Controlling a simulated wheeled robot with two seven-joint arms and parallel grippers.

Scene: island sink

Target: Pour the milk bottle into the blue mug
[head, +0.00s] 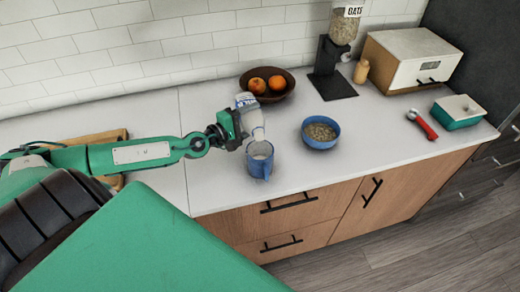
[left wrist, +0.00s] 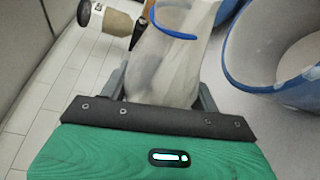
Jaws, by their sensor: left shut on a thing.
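The milk bottle (head: 252,117) is clear and whitish with a blue-and-white label. It is tipped with its narrow end down, just above the blue mug (head: 259,161). My left gripper (head: 236,128) is shut on the bottle from its left side. The mug stands upright on the counter, and something whitish shows inside it. In the left wrist view the bottle (left wrist: 175,65) lies between the fingers, with the mug's rim (left wrist: 237,80) close on the right. I cannot tell whether the bottle touches the mug or how much milk is in either. My right gripper is not in view.
A blue bowl of oats (head: 321,132) stands right of the mug. A fruit bowl (head: 268,84) is behind the bottle. An oats dispenser (head: 338,50), a bread box (head: 409,58), a red-handled tool (head: 423,126) and a teal dish (head: 457,112) stand farther right. The counter's front edge is close to the mug.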

